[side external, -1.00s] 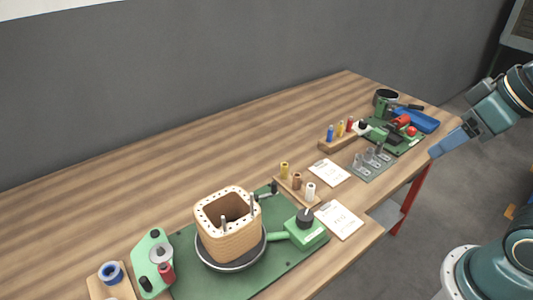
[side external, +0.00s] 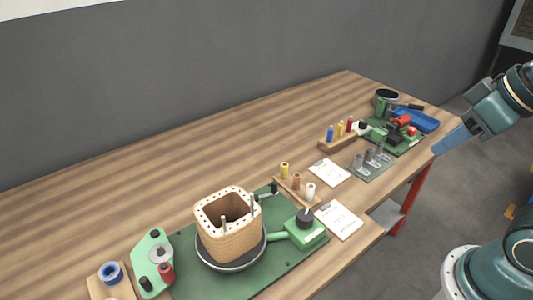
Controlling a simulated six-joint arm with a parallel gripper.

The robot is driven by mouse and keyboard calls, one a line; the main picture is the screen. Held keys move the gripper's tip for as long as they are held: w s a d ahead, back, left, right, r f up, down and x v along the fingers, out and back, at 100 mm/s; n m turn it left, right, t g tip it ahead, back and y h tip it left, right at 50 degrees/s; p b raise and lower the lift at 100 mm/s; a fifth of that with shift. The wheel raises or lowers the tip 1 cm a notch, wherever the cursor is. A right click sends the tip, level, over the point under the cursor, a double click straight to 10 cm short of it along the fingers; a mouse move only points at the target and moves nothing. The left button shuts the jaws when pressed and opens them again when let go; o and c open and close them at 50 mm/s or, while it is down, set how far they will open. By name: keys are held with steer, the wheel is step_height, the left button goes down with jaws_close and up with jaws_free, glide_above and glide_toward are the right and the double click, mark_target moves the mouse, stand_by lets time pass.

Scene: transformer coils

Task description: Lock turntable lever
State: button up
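The turntable (side external: 233,266) is a dark round plate with a light rim on a green base board (side external: 190,272). A square, wood-coloured coil former (side external: 232,238) stands on it, with upright pins. A small dark lever with a black knob (side external: 272,188) sits at the board's back edge; I cannot tell whether it is locked. A green block with a black knob (side external: 304,217) stands right of the turntable. My gripper (side external: 437,150) is at the far right, beyond the table's front edge and far from the turntable. Its fingers overlap in this view, so its opening is unclear.
A wooden rack (side external: 296,190) of spools and white cards (side external: 338,220) lie right of the board. Farther back are another spool rack (side external: 337,143), a grey plate with posts (side external: 371,166), and a blue tray (side external: 420,121). A green spool holder (side external: 153,262) stands left. The table's back left is clear.

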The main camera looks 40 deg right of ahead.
steer(key=shift+w+a+f, duration=0.1)
steer(key=shift+w, duration=0.2)
steer(key=c, duration=0.7)
steer(key=shift+w+a+f+n, duration=0.1)
steer(key=shift+w+f+n, duration=0.05)
steer(key=shift+w+n, duration=0.2)
steer(key=w+a+f+n+t+y, duration=0.1)
steer(key=w+a+f+n+y, duration=0.2)
steer(key=w+a+f+n, duration=0.9)
steer(key=shift+w+f+n, duration=0.55)
steer(key=shift+w+f, duration=0.85)
